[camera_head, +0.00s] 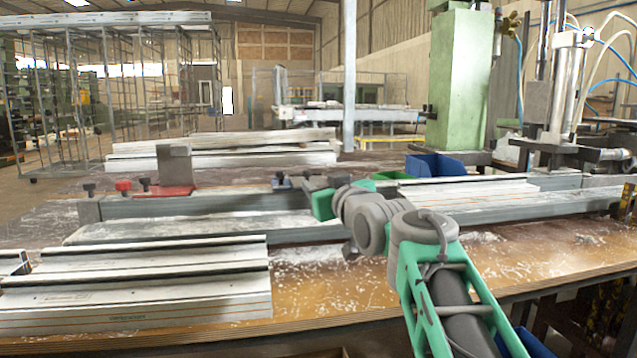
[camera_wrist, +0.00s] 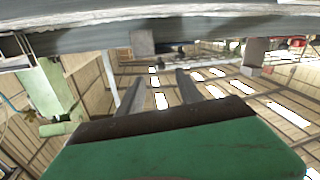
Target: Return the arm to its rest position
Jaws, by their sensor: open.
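My arm (camera_head: 440,260) rises from the lower right in the head view, green and grey, and reaches over the bench. Its far end, with a green block (camera_head: 322,205), is in front of the long grey rail at the bench's middle. My gripper (camera_wrist: 159,82) shows in the wrist view as two grey fingers held apart, with nothing between them. The wrist picture looks upside down, with roof lights low in it and the grey rail along its top. In the head view the fingers are hard to make out.
The wooden bench (camera_head: 340,295) carries stacked white profiles (camera_head: 140,290) at front left and more profiles (camera_head: 480,192) at right. A red clamp (camera_head: 172,188), a blue bin (camera_head: 445,164) and a green machine column (camera_head: 458,80) stand behind. The bench front near the arm is bare, with white shavings.

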